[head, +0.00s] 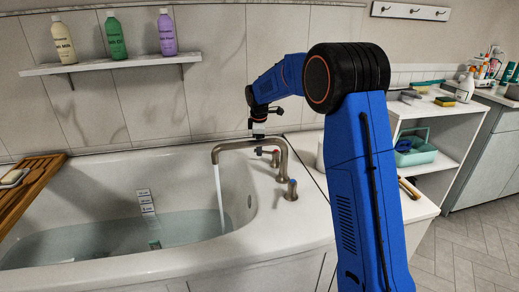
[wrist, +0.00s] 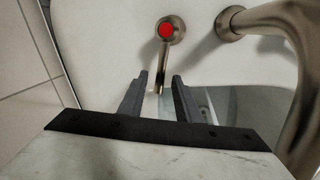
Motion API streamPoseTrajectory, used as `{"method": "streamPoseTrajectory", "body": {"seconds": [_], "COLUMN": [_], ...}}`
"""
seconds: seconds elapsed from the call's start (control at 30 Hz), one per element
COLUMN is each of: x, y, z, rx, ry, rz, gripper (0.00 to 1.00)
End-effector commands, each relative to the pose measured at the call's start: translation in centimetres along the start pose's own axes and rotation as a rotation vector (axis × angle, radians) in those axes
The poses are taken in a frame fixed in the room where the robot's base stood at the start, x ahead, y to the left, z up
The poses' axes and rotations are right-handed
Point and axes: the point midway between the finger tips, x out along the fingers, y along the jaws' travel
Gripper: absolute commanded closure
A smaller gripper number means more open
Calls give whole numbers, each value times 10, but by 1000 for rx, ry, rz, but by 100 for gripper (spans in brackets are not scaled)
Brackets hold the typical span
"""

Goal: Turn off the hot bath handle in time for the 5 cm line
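The hot handle, with a red cap (wrist: 167,30), is near the top middle of the wrist view, and its metal lever points toward my gripper. In the head view its red mark (head: 275,153) shows behind the spout. My gripper (wrist: 160,76) is open, with the lever's end appearing between its two fingers; contact cannot be told. In the head view my gripper (head: 258,133) is just above the spout (head: 240,143). Water (head: 219,200) runs from the spout into the bathtub (head: 265,215). Level marks (head: 146,201) are on the inner wall above the water; their text is too small to read.
The blue-capped handle (head: 291,189) stands nearer on the tub rim. In the wrist view the curved spout (wrist: 290,40) is close on the right. A wall shelf (head: 110,65) with three bottles is above the tub. A wooden rack (head: 30,185) crosses the left end.

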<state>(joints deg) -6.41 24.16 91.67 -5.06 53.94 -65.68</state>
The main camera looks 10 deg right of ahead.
Motion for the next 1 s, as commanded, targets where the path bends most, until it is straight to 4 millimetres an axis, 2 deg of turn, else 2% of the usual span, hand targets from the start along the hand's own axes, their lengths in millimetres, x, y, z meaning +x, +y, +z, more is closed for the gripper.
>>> {"method": "streamPoseTrajectory", "body": {"seconds": [0.17,0.43,0.47,0.57,0.6,1.0], "x": [10,11,11,11,11,12], "y": [0,0,0,0,0,3], "z": [0,0,0,0,0,0], "rx": [0,0,0,0,0,38], "ry": [0,0,0,0,0,-8], "rz": [0,0,0,0,0,0], "gripper": [69,69,72,96,100,100]}}
